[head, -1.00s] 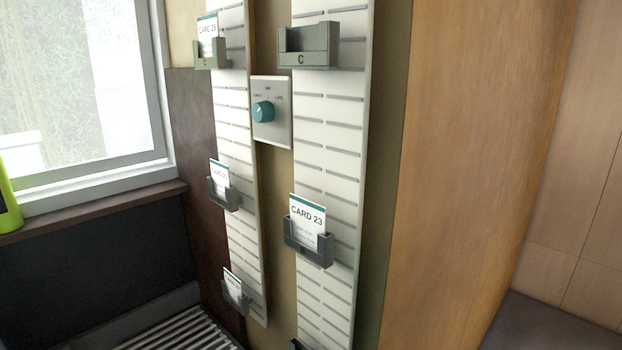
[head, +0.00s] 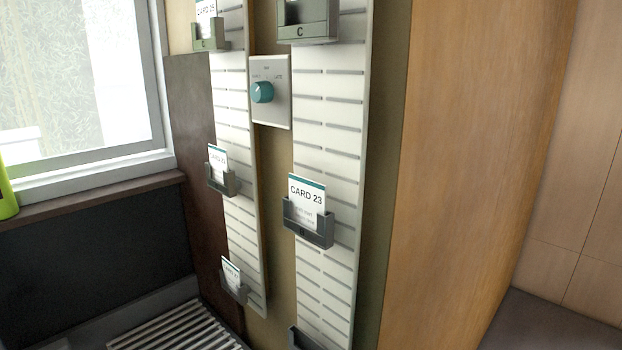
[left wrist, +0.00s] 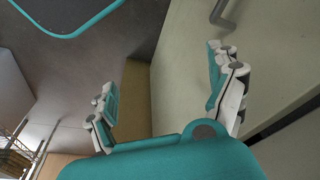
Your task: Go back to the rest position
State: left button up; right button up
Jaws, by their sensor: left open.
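My left gripper (left wrist: 160,90) is open and empty in the left wrist view, its two fingers wide apart. A pale flat panel with a grey bent handle (left wrist: 224,14) lies beyond its right finger; I cannot tell how far off it is. Neither gripper shows in the head view. There, a white card reading CARD 23 (head: 306,198) stands in a grey holder (head: 308,228) on the right slotted rack (head: 330,130). Other cards stand in holders on the left slotted rack (head: 232,120).
A teal knob (head: 262,92) sits on a plate between the racks. A window (head: 80,80) with a sill is at the left. A wooden panel (head: 460,160) stands at the right. A slatted grille (head: 175,330) is at the bottom. A teal curved tube (left wrist: 65,36) crosses the left wrist view.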

pick_arm(q)
jog(key=s+a+f+b, duration=0.1)
jog(key=s+f, duration=0.7)
jog(key=f, duration=0.3)
jog(key=s+a+f+g+b, duration=0.1)
jog(key=s+a+f+b, duration=0.1)
jog(key=s+f, duration=0.7)
notch_tip(320, 180, down, 2)
jog(key=shift+s+f, duration=0.1)
jog(key=shift+s, duration=0.2)
